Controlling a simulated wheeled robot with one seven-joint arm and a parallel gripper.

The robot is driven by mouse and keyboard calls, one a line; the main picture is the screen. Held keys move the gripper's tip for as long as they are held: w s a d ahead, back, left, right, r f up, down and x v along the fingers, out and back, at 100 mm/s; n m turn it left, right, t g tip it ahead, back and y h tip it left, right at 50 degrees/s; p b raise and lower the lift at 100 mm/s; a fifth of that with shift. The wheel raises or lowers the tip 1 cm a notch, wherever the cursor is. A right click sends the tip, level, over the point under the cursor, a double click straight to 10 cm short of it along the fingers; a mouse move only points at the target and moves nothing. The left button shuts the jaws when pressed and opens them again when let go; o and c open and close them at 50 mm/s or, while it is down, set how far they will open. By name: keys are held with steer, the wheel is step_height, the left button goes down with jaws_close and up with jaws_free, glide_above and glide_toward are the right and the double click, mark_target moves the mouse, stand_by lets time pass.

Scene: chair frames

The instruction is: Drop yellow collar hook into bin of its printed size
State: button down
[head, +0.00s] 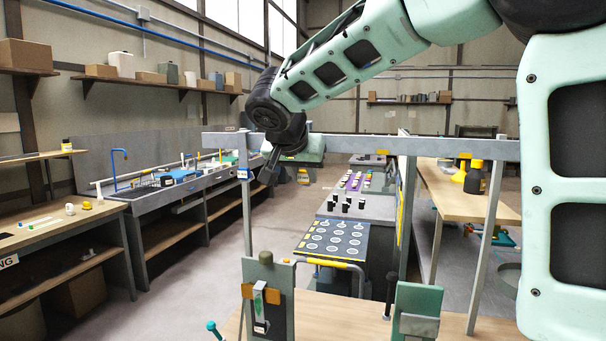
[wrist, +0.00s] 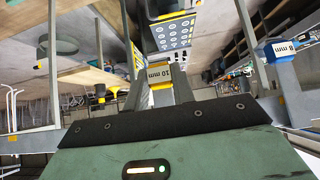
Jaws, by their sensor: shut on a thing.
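My gripper (head: 270,168) hangs at the left end of the grey overhead rail in the head view, pointing down. In the wrist view my gripper (wrist: 160,90) is shut on the yellow collar hook (wrist: 161,85), whose pale label reads 10 mm. The hook's lower part and hanging end are hidden, and I cannot make it out in the head view. A blue-collared piece (wrist: 278,50) marked 8 mm is on a post at the right of the wrist view; a blue tag (head: 243,173) shows on the left post in the head view. I cannot identify a size-marked bin.
The grey rail (head: 350,146) and its posts stand close to my arm. A panel of ringed circles (head: 334,238) lies beyond. Fixtures (head: 268,295) stand on the near wooden bench. Benches line the left wall, and the floor aisle (head: 200,265) is clear.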

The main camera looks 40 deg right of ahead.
steer(key=shift+a, duration=0.1)
steer(key=shift+s+a+r+b, duration=0.25)
steer(key=shift+s+a+b, duration=0.25)
steer(key=shift+s+a, duration=0.4)
steer(key=shift+s+a+r+b, duration=0.25)
steer(key=shift+s+a+b, duration=0.3)
steer(key=shift+a, duration=0.4)
steer(key=d, duration=0.1)
steer(key=w+d+p, duration=0.1)
steer(key=w, duration=0.1)
steer(key=shift+d+f+p, duration=0.25)
steer(key=shift+d+p, duration=0.15)
steer(key=shift+w+d+f, duration=0.25)
steer(key=shift+w+d, duration=0.2)
steer(key=shift+d, duration=0.15)
